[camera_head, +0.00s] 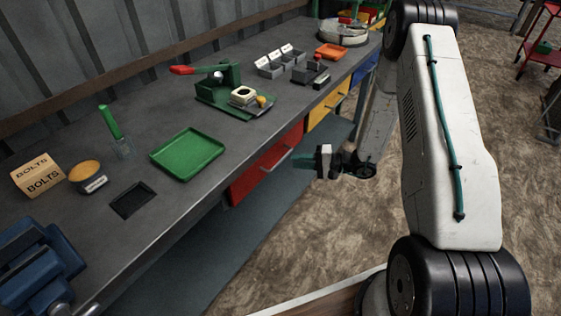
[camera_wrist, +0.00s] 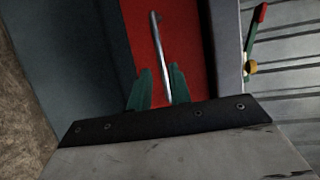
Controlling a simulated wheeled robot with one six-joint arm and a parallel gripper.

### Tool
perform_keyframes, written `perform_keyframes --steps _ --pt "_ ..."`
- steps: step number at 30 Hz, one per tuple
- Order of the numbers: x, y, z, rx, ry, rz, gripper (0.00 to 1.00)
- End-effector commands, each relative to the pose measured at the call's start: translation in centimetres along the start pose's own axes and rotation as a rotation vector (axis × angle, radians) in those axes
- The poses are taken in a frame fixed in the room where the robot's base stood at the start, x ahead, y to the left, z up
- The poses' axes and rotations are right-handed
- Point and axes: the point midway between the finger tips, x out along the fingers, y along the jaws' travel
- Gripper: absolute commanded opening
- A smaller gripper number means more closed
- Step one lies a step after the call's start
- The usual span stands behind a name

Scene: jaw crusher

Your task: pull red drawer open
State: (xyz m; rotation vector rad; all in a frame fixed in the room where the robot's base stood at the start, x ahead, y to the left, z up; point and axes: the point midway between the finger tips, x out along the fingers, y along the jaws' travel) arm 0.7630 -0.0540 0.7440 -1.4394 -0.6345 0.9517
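The red drawer (camera_head: 252,175) is under the front edge of the workbench and looks shut. Its slim metal handle (camera_head: 277,160) runs along its front. In the wrist view the red drawer front (camera_wrist: 195,55) fills the middle, and the handle (camera_wrist: 158,45) runs down towards the gap between my fingers. My gripper (camera_head: 318,161) is in front of the drawer, to the right of the handle, with a visible gap in the head view. Its green fingers (camera_wrist: 160,88) are apart with nothing gripped. The handle's lower end is partly hidden by the gripper.
A yellow drawer (camera_head: 328,104) and a blue drawer (camera_head: 364,72) are farther along the bench (camera_head: 225,125). A green tray (camera_head: 188,153) lies on top near the edge. A blue vise (camera_head: 35,265) stands at lower left. Open floor (camera_head: 300,225) lies before the drawers.

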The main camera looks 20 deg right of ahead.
Motion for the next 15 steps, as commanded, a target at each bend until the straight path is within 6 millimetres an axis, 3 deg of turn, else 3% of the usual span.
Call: perform_keyframes --steps 9,15 --pt "5.1 0.0 0.2 -0.001 -0.006 0.001 0.20" --pt "6.9 -0.1 0.1 -0.001 -0.004 0.000 0.20"
